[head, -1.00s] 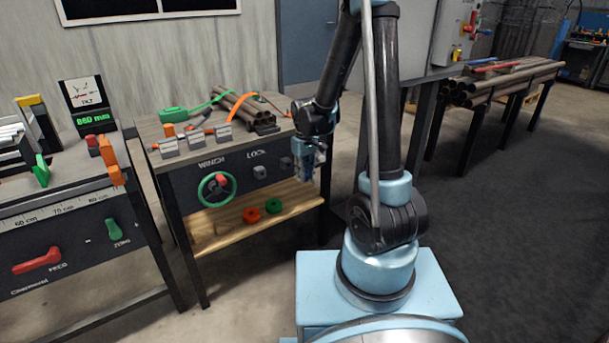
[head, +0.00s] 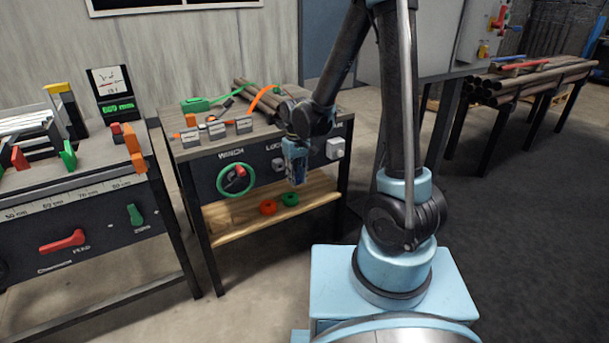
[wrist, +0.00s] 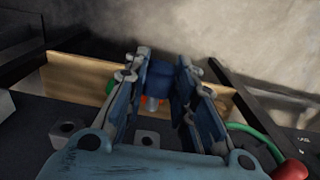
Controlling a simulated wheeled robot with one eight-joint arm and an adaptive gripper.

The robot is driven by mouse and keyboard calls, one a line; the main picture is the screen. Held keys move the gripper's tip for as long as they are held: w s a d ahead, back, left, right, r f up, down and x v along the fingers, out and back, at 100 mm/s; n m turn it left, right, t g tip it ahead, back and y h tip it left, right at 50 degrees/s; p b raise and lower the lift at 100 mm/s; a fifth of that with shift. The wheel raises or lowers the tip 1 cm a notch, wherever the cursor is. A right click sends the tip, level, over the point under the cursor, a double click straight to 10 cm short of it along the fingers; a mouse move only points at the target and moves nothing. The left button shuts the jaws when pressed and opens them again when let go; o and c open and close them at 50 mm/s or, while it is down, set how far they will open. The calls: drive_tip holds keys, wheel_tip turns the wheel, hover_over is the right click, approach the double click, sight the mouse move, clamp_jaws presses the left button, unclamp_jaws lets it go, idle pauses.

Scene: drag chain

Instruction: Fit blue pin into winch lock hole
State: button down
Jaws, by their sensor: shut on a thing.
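My gripper (head: 295,180) is in front of the winch panel, just right of the LOCK label. In the wrist view my gripper (wrist: 160,88) is shut on the blue pin (wrist: 160,78), whose metal tip (wrist: 152,103) shows between the fingers. In the head view the pin is hard to make out. A grey lock block (head: 278,163) sits on the panel left of my gripper. The wrist view shows a grey block with a dark hole (wrist: 147,138) below the pin and a similar one (wrist: 65,128) to the left. The pin is apart from both.
The green winch wheel (head: 236,180) with a red knob is left of the lock block. A white box (head: 335,148) is on the panel to the right. Red and green rings (head: 268,207) lie on the wooden shelf (head: 235,224) below. Clear floor lies in front.

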sight(283, 164)
drive_tip(key=shift+s+a, duration=0.2)
drive_tip(key=shift+a, duration=0.1)
drive_tip(key=shift+w, duration=0.1)
drive_tip(key=shift+w+a, duration=0.65)
drive_tip(key=shift+w, duration=0.3)
drive_tip(key=shift+w+a, duration=0.65)
drive_tip(key=shift+w, duration=0.3)
drive_tip(key=shift+w+a+r, duration=0.1)
drive_tip(key=shift+w+a, duration=0.5)
drive_tip(key=shift+w, duration=0.25)
drive_tip(key=shift+w+a, duration=0.6)
drive_tip(key=shift+w, duration=0.25)
idle(1.2)
drive_tip(key=c, duration=1.2)
unclamp_jaws()
drive_tip(key=shift+c, duration=0.2)
wheel_tip(283, 164, up, 12)
